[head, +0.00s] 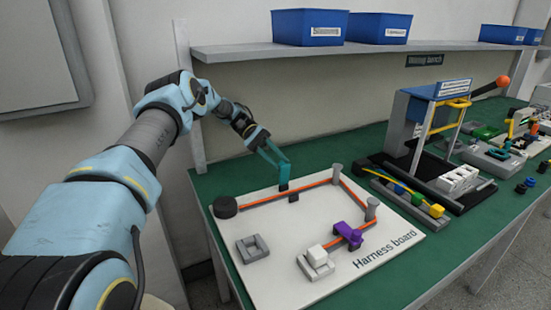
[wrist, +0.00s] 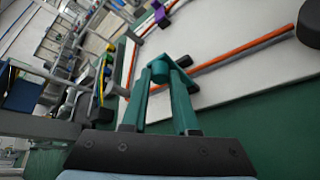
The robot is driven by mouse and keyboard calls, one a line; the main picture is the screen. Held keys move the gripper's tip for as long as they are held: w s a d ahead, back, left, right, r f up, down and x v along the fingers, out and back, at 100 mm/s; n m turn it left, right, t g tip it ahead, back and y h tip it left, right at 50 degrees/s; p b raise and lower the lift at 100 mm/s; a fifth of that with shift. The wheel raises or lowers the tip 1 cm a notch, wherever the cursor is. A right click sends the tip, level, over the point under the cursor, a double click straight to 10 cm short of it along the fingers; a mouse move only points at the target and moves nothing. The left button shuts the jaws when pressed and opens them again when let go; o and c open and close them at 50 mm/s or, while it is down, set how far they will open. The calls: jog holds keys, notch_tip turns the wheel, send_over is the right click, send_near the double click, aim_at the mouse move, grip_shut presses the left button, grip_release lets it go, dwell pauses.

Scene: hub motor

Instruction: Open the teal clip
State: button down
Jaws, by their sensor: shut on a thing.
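The teal clip (head: 284,173) is at the far side of the white harness board (head: 262,287), beside the orange cable (head: 315,184). In the wrist view the teal clip (wrist: 160,71) shows between the tips of my two teal fingers. My gripper (head: 280,162) reaches down from the back left and is shut on the clip; the fingers show long and teal in the wrist view (wrist: 162,82). The fingers partly hide the clip, and their colour is close to its own. I cannot tell whether the clip's jaw is open or shut.
A purple clip (head: 348,234) sits on the cable at the front, near a white connector (head: 317,256). A black round peg (head: 225,207) and grey posts (head: 336,173) guide the cable. A press-like fixture (head: 432,125) stands to the right. The board's middle is clear.

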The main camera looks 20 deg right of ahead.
jog(key=shift+f, duration=0.1)
dwell(0.3)
jog(key=c, duration=0.7)
grip_release()
